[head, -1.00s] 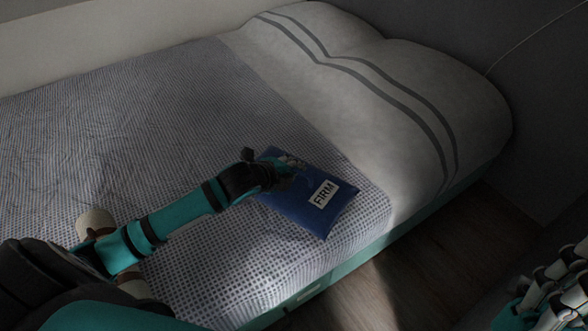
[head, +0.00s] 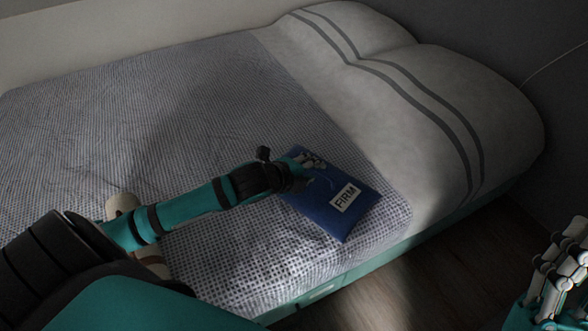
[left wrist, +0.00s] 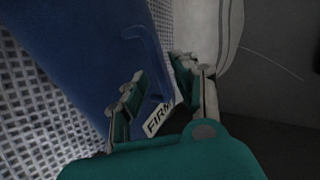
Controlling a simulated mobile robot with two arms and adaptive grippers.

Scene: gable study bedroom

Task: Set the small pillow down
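The small blue pillow (head: 325,218) with a white "FIRM" label lies flat on the bed (head: 215,110), near its front edge and beside the white bedding. My left gripper (head: 312,163) is over the pillow's upper part, with its fingers apart. In the left wrist view the pillow (left wrist: 85,45) passes under the fingers, and a raised blue strip (left wrist: 150,60) shows between the parted fingertips (left wrist: 160,90). No finger is clearly closed on it. My right gripper (head: 560,265) is at the right edge, partly cut off, away from the bed, empty with fingers apart.
A large white pillow (head: 440,95) with grey stripes fills the head of the bed. The patterned cover to the left is mostly free. The bed's teal side (head: 350,283) drops to a dark wooden floor (head: 430,270). A wall stands behind.

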